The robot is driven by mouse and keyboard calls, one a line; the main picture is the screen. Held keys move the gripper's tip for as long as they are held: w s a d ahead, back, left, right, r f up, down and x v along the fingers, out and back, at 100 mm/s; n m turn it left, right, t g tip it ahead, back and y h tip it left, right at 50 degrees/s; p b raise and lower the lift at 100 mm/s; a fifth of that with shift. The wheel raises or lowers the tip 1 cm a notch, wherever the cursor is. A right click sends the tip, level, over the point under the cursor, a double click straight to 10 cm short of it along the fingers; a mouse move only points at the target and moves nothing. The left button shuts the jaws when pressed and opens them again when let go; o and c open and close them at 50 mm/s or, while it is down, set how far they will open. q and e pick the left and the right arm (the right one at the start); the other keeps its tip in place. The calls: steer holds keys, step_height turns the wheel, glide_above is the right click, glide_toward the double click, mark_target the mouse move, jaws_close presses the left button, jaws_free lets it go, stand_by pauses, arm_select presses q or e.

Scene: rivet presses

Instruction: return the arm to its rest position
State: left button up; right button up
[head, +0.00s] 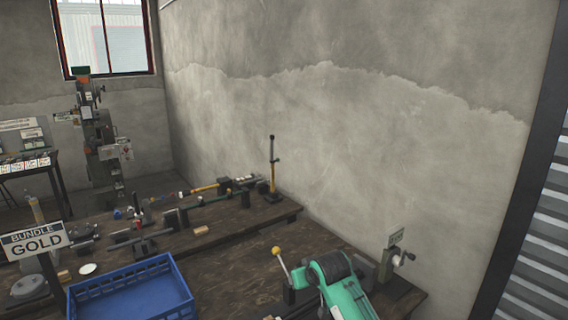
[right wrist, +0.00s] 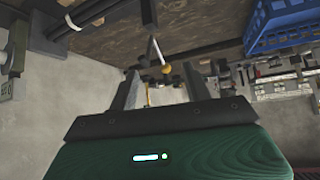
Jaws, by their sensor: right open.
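My right gripper (right wrist: 160,84) shows in the right wrist view, with its two grey fingers apart and nothing seen held between them. A pale lever with a yellow ball knob (right wrist: 165,69) lies beyond the fingertips in that view, and it looks apart from them. In the head view the yellow-knobbed lever (head: 277,252) stands tilted at the front of the bench, just left of my teal right arm (head: 343,290). The fingers are not clear in the head view. My left gripper is in neither view.
A blue crate (head: 130,292) stands at the lower left, beside a sign reading BUNDLE GOLD (head: 35,241). The wooden bench (head: 240,250) carries several presses and tools, including a tall upright lever (head: 272,165). A grey crank device (head: 392,260) stands right of my arm, near the wall.

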steer(key=s+d+f+m+g, duration=0.1)
steer(key=s+d+f, duration=0.3)
steer(key=s+f, duration=0.45)
steer(key=s+d+f+g, duration=0.1)
steer(key=s+d+f, duration=0.35)
steer(key=s, duration=0.75)
steer(key=s+d+g+h, duration=0.1)
steer(key=s+d, duration=0.2)
steer(key=s, duration=0.6)
steer(key=s+d+f+m+g+h, duration=0.1)
steer(key=s+d, duration=0.2)
steer(key=s, duration=0.5)
steer(key=s+d+g+h, duration=0.1)
steer(key=s+d, duration=0.2)
steer(key=s, duration=0.6)
step_height(320, 180, down, 32)
steer(key=f+g, duration=0.1)
steer(key=s+d+f+g, duration=0.1)
steer(key=s+d+f, duration=0.2)
steer(key=s+f, duration=1.4)
steer(key=shift+s+f, duration=0.35)
steer(key=shift+s, duration=0.75)
